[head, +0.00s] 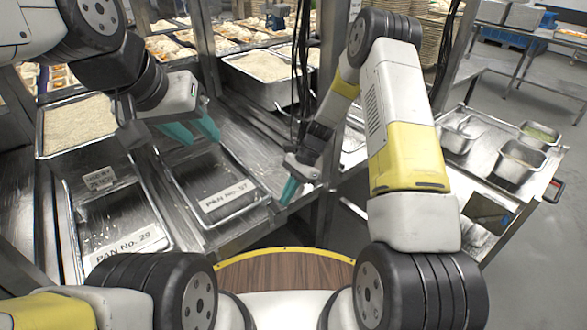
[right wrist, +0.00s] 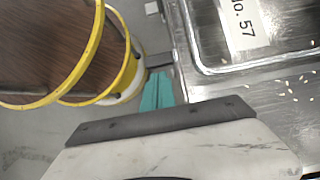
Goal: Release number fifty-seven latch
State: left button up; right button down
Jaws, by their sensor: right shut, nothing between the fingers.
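The metal pan labelled No. 57 (head: 238,218) sits in the steel counter, its white label (head: 228,196) on the near side. Its rim (right wrist: 205,66) and part of the label show in the right wrist view. My right gripper (head: 287,192) is shut and empty, pointing down just right of the pan's near right corner. Its teal fingers (right wrist: 157,92) end close to a small grey block (right wrist: 158,60) at the counter edge. I cannot tell whether that block is the latch, or whether they touch. My left gripper (head: 200,132) is open and empty above the pan's far side.
Pan No. 29 (head: 86,209) is left of pan 57. A rice-filled tray (head: 42,150) lies behind it, another rice container (head: 270,92) at the back. Grains are scattered on the counter. A side table with small pans (head: 495,178) stands right.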

jog(key=shift+s+a+f, duration=0.15)
jog(key=shift+s+a, duration=0.15)
jog(key=shift+a, duration=0.15)
